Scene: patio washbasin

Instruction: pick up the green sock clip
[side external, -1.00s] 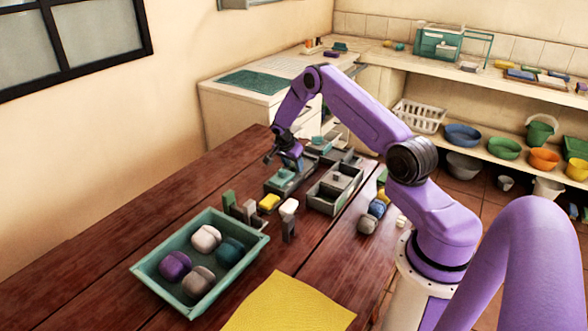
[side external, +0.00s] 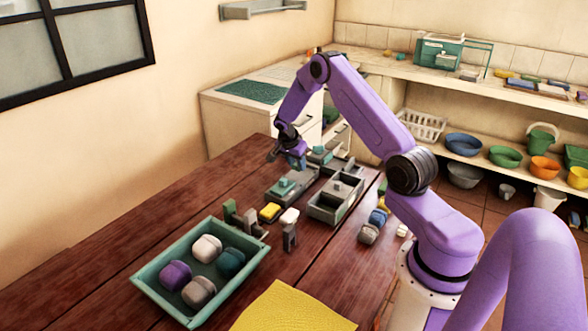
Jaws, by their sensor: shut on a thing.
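My gripper (side external: 289,160) is above a grey tray (side external: 305,191) near the middle of the wooden table. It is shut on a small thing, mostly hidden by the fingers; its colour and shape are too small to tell. A teal-green block (side external: 285,187) lies in the grey tray below. A small dark green upright piece (side external: 229,207) stands by the teal tray's far edge. I cannot tell from this view which green piece is the sock clip.
A teal tray (side external: 146,284) holds several rounded bundles. A grey divided box (side external: 323,213) stands right of my gripper. A yellow block (side external: 270,212) and a white-topped peg (side external: 290,216) are nearby. A yellow cloth (side external: 292,311) lies in front. The table's left side is bare.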

